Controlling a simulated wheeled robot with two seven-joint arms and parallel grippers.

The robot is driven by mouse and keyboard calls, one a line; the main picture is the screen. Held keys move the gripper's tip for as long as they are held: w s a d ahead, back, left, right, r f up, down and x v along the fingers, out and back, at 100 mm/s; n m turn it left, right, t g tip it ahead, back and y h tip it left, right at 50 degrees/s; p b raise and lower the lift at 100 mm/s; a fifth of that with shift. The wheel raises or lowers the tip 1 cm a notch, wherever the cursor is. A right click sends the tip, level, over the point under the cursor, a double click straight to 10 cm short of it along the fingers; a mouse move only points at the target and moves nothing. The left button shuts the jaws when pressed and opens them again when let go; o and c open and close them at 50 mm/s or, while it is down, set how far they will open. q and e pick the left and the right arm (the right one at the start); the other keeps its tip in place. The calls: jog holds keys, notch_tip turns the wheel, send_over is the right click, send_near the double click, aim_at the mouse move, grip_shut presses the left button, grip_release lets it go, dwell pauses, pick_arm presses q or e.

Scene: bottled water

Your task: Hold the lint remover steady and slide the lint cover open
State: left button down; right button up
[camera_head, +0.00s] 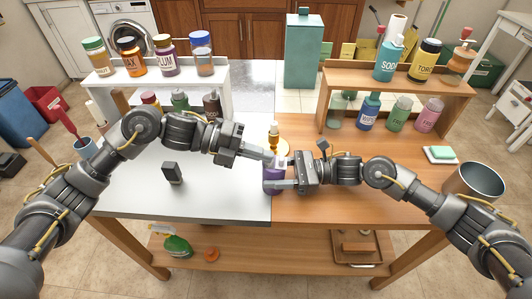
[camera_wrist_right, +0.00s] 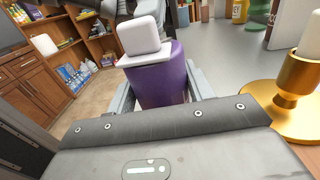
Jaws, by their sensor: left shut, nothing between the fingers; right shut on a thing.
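The lint remover (camera_head: 273,174) has a purple body and a white top. It stands upright near the seam between the white and wooden halves of the table. My right gripper (camera_head: 276,184) is shut around its purple body. In the right wrist view the lint remover (camera_wrist_right: 163,75) sits between the fingers, with a white rounded block on its white top plate. My left gripper (camera_head: 266,158) is shut with nothing in it, close to the white top from the left. I cannot tell whether it touches the top. The lower part of the body is hidden in the right wrist view.
A gold candle holder (camera_head: 284,147) with a white candle stands just behind the lint remover. A small black block (camera_head: 172,173) is at left on the white surface. Shelves with bottles stand at both back sides. A metal pot (camera_head: 478,182) and soap dish (camera_head: 440,155) are at right.

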pick_arm(q)
jog(key=v, duration=1.2)
jog(key=shift+a+f, duration=0.25)
jog(key=shift+a, duration=0.15)
pick_arm(e)
jog(key=o, duration=1)
